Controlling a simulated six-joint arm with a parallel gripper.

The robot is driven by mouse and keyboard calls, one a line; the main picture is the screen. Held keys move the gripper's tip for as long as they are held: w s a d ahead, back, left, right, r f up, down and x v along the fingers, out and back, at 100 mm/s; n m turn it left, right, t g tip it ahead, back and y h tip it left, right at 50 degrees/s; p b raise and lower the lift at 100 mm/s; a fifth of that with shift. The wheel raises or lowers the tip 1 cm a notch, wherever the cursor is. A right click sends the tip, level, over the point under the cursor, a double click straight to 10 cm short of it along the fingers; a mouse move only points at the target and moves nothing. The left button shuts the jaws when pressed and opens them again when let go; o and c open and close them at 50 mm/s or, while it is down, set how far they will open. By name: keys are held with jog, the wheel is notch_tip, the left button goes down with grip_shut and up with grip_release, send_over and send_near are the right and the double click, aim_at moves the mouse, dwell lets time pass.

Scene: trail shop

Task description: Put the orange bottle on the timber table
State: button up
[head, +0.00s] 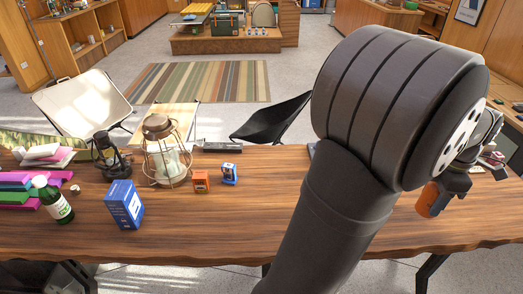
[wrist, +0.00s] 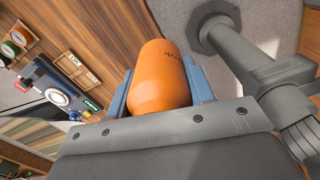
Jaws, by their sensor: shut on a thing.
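The orange bottle (head: 429,201) is held at the right of the head view, in front of the timber table (head: 250,232). My gripper (head: 448,188) is partly hidden by my arm there. In the wrist view the bottle (wrist: 162,78) sits between the two blue-grey fingers of my gripper (wrist: 163,88), which are shut on it. Its lower end is hidden behind the gripper body. The table's wood top (wrist: 105,30) shows to the left of the bottle, with grey floor to the right. I cannot tell how high the bottle is above the table.
On the table's left stand a green bottle (head: 58,205), a blue box (head: 124,205), a dark lantern (head: 110,158) and a brass lantern (head: 163,160). The front middle is bare.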

jog(key=r, duration=0.5)
jog(key=w+r, duration=0.1)
jog(key=r, duration=0.1)
jog(key=shift+a+r, duration=0.25)
jog(key=shift+r, duration=0.15)
jog(key=w+a+n, duration=0.5)
jog(key=w+a, duration=1.3)
jog(key=w, duration=0.5)
jog(key=w+a+n, duration=0.2)
jog(key=w+a, duration=0.1)
jog(key=a, duration=0.8)
jog(key=w+a+n, duration=0.2)
jog(key=w+a, duration=0.1)
jog(key=a, duration=0.9)
jog(key=w+a+n, duration=0.2)
jog(key=w+a, duration=0.2)
jog(key=a, duration=0.7)
jog(key=s+a+n, duration=0.2)
jog(key=s+a, duration=0.1)
jog(key=a, duration=0.9)
jog(key=s+a+n, duration=0.2)
jog(key=s+a, duration=0.1)
jog(key=a, duration=1)
jog(key=s+a+n, duration=0.3)
jog(key=s+a, duration=1.2)
jog(key=a, duration=0.5)
jog(key=f, duration=2.9)
jog(key=shift+d, duration=0.35)
